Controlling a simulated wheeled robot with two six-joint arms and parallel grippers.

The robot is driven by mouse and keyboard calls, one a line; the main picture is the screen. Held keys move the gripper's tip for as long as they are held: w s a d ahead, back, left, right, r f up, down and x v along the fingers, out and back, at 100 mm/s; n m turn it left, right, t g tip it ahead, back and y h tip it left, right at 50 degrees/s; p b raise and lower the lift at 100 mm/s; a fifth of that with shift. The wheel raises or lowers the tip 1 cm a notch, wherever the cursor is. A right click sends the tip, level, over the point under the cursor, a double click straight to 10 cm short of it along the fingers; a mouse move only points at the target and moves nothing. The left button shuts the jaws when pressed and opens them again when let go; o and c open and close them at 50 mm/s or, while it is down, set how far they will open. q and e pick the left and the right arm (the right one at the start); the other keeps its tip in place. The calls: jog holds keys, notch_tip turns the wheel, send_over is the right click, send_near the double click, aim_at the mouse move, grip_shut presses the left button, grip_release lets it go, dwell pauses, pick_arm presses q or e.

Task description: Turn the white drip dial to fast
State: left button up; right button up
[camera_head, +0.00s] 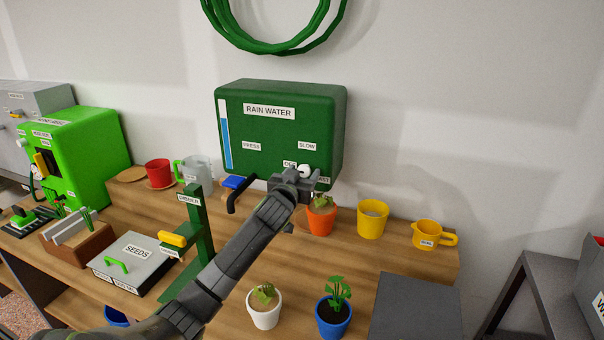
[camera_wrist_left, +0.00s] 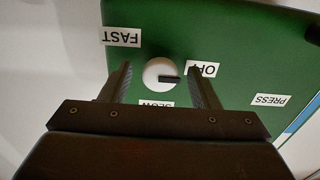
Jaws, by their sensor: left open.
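The white drip dial (camera_head: 304,170) is on the front of the green rain water tank (camera_head: 270,130), at its lower right. In the left wrist view, which is upside down, the dial (camera_wrist_left: 155,72) has a dark pointer mark toward the OFF label (camera_wrist_left: 202,69). The FAST label (camera_wrist_left: 121,37) and the partly hidden SLOW label (camera_wrist_left: 157,104) are also around it. My left gripper (camera_head: 298,180) is at the tank front. In the wrist view its open fingers (camera_wrist_left: 160,70) are on either side of the dial, with gaps visible. My right gripper is not in view.
An orange pot (camera_head: 320,222) stands just below the gripper. A yellow pot (camera_head: 372,220) and a yellow jug (camera_head: 430,236) are to the right. A green stand (camera_head: 195,230) and a blue press pad (camera_head: 235,182) are to the left. Potted plants stand at the front.

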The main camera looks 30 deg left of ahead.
pick_arm(q)
jog(key=c, duration=1)
